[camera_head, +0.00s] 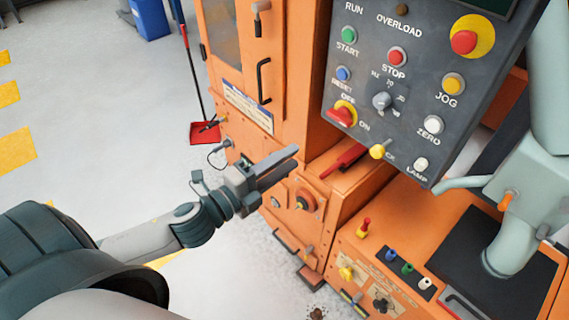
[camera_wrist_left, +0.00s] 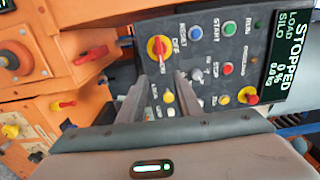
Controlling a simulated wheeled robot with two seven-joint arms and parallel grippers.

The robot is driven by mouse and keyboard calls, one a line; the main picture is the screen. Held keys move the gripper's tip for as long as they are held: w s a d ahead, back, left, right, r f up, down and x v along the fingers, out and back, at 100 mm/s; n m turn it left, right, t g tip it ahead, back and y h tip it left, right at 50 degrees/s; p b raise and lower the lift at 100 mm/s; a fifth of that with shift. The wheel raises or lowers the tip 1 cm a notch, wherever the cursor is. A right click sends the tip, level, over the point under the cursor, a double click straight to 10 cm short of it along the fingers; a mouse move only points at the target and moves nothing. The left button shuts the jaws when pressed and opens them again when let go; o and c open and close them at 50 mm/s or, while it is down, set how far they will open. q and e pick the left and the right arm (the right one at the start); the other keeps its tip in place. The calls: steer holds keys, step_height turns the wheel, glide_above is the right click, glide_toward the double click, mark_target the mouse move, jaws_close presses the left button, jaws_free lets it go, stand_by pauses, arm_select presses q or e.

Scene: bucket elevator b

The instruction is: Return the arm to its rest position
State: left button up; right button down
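My left arm comes in from the lower left in the head view. Its left gripper (camera_head: 288,160) is held in the air in front of the orange machine (camera_head: 345,212), left of and below the grey control panel (camera_head: 420,75). In the left wrist view the two fingers stand apart with nothing between them, so the gripper is open and empty. The control panel (camera_wrist_left: 215,85) shows beyond the fingertips, with the red and yellow OFF/ON switch (camera_wrist_left: 158,48) and a display (camera_wrist_left: 288,55) reading STOPPED. My right gripper is not in view.
A cabinet door handle (camera_head: 264,80) sticks out above the gripper. A red lever (camera_head: 345,160) lies right of it. A red dustpan (camera_head: 205,132) and a blue bin (camera_head: 150,18) stand on the floor behind. The grey floor at left is largely clear.

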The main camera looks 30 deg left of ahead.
arm_select(q)
steer(key=shift+s, duration=0.15)
stand_by(0.5)
